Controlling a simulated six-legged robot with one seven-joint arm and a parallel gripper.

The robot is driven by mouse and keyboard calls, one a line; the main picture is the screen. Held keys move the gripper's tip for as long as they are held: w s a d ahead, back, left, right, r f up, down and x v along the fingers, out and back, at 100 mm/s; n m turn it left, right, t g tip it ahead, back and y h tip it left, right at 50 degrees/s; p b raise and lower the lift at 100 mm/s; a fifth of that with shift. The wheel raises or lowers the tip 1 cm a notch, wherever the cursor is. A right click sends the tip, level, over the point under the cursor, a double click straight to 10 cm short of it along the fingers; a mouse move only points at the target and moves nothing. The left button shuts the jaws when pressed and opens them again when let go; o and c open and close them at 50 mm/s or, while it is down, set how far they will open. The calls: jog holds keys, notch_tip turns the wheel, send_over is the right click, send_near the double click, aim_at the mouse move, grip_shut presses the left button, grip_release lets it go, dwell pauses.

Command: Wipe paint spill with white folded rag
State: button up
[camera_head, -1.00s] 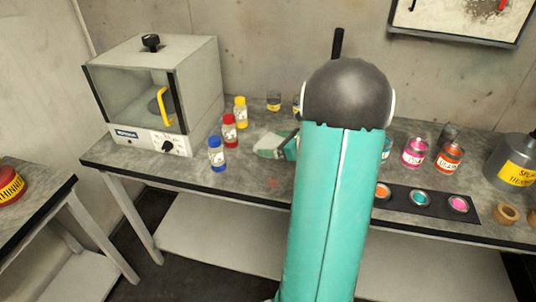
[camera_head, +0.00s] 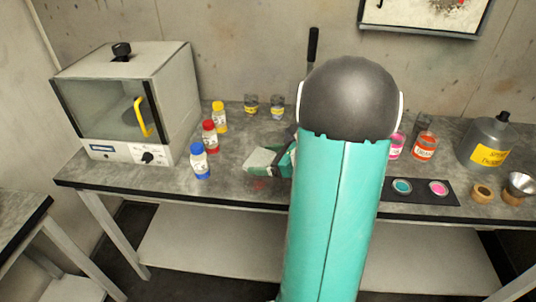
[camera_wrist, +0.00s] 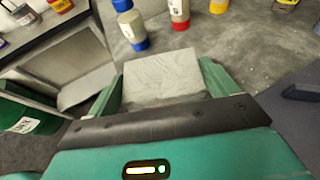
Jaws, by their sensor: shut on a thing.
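The white folded rag (camera_head: 261,157) is held between the green fingers of my gripper (camera_head: 273,160), low over the grey bench. In the wrist view the rag (camera_wrist: 165,75) spans the gap between both fingers (camera_wrist: 162,82), and the gripper is shut on it. A faint reddish paint mark (camera_head: 258,184) shows on the bench near its front edge, just in front of the rag. Whether the rag touches the bench is not clear. My arm hides the bench to the right of the gripper.
Bottles with blue (camera_head: 200,161), red (camera_head: 210,136) and yellow (camera_head: 219,117) caps stand left of the rag. A glass-fronted oven (camera_head: 130,105) is farther left. Paint cans (camera_head: 425,147), a dark mat (camera_head: 415,195) and a thinner can (camera_head: 486,143) stand right of my arm.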

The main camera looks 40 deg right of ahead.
aim_at(265, 183)
jog(key=shift+s+f, duration=0.1)
jog(key=shift+f, duration=4.1)
jog(key=shift+a+r, duration=0.15)
jog(key=shift+r, duration=0.05)
jog(key=shift+s+a+f, duration=0.1)
jog(key=shift+s+a, duration=1.1)
jog(key=shift+a, duration=0.15)
jog(key=shift+s+a, duration=0.15)
jog(key=shift+a, duration=0.1)
jog(key=shift+w+d, duration=1.45)
jog(key=shift+d, duration=0.3)
jog(key=shift+w+d, duration=0.1)
notch_tip(265, 183, up, 2)
jog(key=shift+r, duration=0.1)
jog(key=shift+s+a+r, duration=0.2)
jog(key=shift+w+d+r, duration=0.1)
jog(key=shift+w+r, duration=0.05)
jog(key=shift+r, duration=2.6)
